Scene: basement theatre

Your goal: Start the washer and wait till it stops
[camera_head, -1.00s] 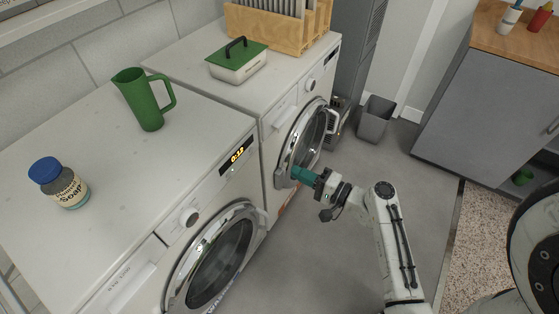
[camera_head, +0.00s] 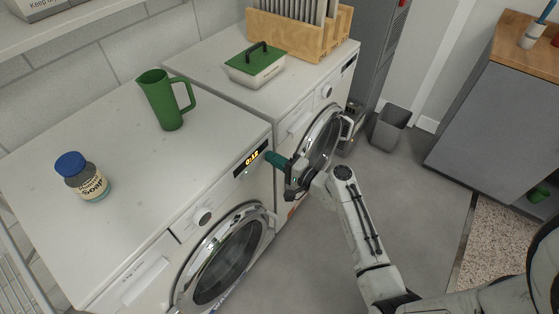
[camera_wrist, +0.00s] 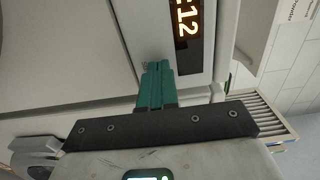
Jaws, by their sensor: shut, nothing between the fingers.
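The nearer white front-loading machine (camera_head: 115,130) has a lit display (camera_head: 252,158), which reads 0:12. Its round glass door (camera_head: 225,265) looks shut, and a dial (camera_head: 203,216) sits on its front. My gripper (camera_head: 268,156), with teal fingers, is shut and empty at the right end of that display. In the wrist view the fingertips (camera_wrist: 155,66) are at the white panel beside the lit digits (camera_wrist: 188,22). A small mark shows at the tips; I cannot tell whether it is a button or whether they touch it.
A second white machine (camera_head: 205,65) stands beside it, with its round door (camera_head: 325,140) partly behind my arm. On top are a green jug (camera_head: 163,105), a soap jar (camera_head: 85,180), a green-lidded box (camera_head: 255,68) and a wooden rack (camera_head: 310,40). A grey bin (camera_head: 390,128) and open floor lie right.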

